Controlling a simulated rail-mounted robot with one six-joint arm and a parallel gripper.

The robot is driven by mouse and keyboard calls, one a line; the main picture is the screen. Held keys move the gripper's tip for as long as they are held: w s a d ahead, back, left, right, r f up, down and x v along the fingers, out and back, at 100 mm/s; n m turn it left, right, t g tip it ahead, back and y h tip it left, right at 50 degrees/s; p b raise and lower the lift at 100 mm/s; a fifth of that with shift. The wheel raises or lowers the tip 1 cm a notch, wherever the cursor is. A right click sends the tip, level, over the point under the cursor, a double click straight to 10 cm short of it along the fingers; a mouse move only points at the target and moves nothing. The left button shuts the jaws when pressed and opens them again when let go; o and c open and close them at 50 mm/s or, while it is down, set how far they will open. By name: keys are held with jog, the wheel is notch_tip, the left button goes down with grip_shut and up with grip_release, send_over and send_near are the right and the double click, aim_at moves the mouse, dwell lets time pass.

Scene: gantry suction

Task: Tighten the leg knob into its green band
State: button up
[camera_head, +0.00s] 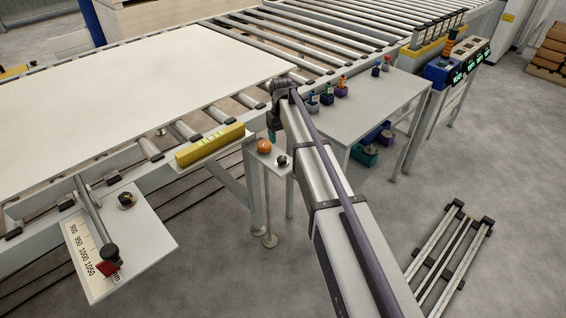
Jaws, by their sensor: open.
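A small dark knob (282,160) sits on a small grey plate (270,158) beside the conveyor leg, and an orange round knob (264,147) is next to it. I cannot tell for certain which one is the leg knob, and no green band can be made out on either. My gripper (271,137) hangs from my arm's dark wrist, pointing down, with teal at its tip. In the picture it is just above and between the two knobs, apparently apart from them. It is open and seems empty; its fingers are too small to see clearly.
A yellow level bar (210,145) is at the conveyor edge. A large white board (130,85) lies on the rollers. A grey table (370,100) with several small coloured items stands right of my arm. A scale plate (120,240) with a red pointer is at lower left.

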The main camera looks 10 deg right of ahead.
aim_at(283, 159)
notch_tip(283, 159, down, 11)
jog(key=b, duration=1.1)
jog(key=shift+r, duration=0.1)
jog(key=c, duration=0.9)
